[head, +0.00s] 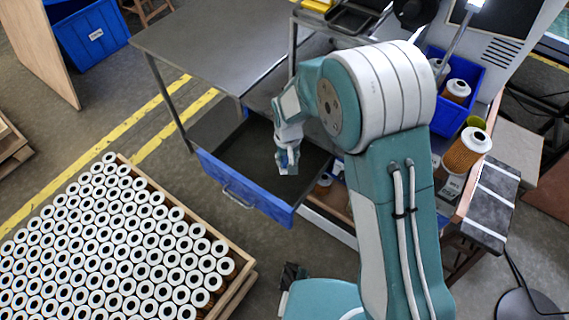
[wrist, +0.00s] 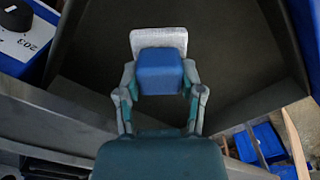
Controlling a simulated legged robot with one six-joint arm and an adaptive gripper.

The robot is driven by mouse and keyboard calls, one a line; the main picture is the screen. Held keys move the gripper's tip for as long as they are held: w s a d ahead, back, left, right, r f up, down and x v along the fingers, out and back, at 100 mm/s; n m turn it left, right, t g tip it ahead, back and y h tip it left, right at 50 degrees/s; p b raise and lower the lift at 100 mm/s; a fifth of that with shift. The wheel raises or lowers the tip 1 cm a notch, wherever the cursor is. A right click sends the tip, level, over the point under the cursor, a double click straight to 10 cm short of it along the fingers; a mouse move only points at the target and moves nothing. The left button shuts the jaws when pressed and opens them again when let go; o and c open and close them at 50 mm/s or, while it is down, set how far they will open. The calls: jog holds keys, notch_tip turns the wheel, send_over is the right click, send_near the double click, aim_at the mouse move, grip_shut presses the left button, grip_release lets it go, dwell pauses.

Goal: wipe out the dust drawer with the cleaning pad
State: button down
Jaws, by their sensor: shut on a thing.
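The dust drawer (head: 248,150) is pulled out under the grey workbench, with a blue front and a dark inside. Its dark floor also fills much of the wrist view (wrist: 235,65). My gripper (head: 288,165) points down into the drawer, towards its right part. In the wrist view my gripper (wrist: 160,88) is shut on the cleaning pad (wrist: 159,72), a blue block with a pale grey layer at its far side. The pad's underside is hidden, so I cannot tell whether it touches the drawer floor. No distinct dust can be made out.
The grey workbench top (head: 215,45) lies behind the drawer. A pallet of many white-topped filter cartridges (head: 120,250) stands at the front left. A blue bin (head: 470,75) with cartridges and a single orange cartridge (head: 466,150) are right of my arm. A blue crate (head: 90,35) stands back left.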

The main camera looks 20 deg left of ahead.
jog(key=shift+a+r, duration=0.2)
jog(key=shift+r, duration=1.85)
jog(key=shift+d, duration=0.1)
